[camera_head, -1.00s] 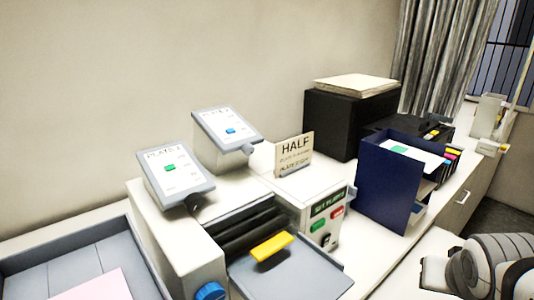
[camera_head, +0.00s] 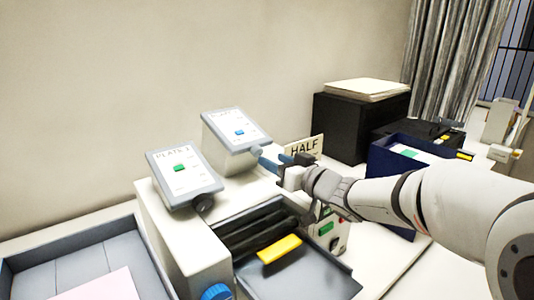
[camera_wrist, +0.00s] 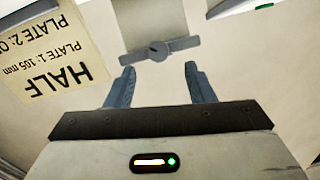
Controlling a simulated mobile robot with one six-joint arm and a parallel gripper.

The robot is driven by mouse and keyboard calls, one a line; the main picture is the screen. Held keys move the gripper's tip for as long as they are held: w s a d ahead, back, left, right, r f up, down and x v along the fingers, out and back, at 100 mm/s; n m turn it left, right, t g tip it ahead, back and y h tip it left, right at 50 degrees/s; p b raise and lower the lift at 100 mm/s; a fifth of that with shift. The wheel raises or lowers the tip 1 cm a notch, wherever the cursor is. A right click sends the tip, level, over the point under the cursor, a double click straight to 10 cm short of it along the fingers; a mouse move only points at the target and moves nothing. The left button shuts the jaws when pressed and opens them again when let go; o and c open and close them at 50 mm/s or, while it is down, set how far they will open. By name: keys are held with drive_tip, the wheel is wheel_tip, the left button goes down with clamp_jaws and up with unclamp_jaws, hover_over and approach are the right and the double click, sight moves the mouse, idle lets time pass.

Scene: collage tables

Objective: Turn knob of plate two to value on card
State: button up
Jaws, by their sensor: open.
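The plate two panel (camera_head: 236,131) is the rear tilted screen box with a blue mark. Its knob (camera_wrist: 158,50) shows in the wrist view as a small round grey hub with a crosswise bar. My gripper (camera_wrist: 160,72) is open, and its fingertips point at the knob with a small gap left. In the head view my gripper (camera_head: 283,160) is at the right of the panel and partly hides the knob area. The card (camera_head: 305,148) stands behind my gripper. In the wrist view the card (camera_wrist: 50,52) appears upside down, reading HALF, PLATE 1: 105 mm, and a cut-off PLATE 2 line.
The plate one panel (camera_head: 184,178) with its dark knob (camera_head: 203,202) stands in front at left. A yellow piece (camera_head: 280,249) lies on the machine's tray. A dark blue holder (camera_head: 381,157) and a black printer (camera_head: 350,125) stand at right behind my arm.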

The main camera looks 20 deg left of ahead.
sight(259, 152)
drive_tip(key=p+x, duration=0.1)
drive_tip(key=x, duration=0.4)
drive_tip(key=shift+w+a, duration=0.1)
drive_tip(key=shift+a, duration=0.15)
drive_tip(key=shift+c, duration=0.6)
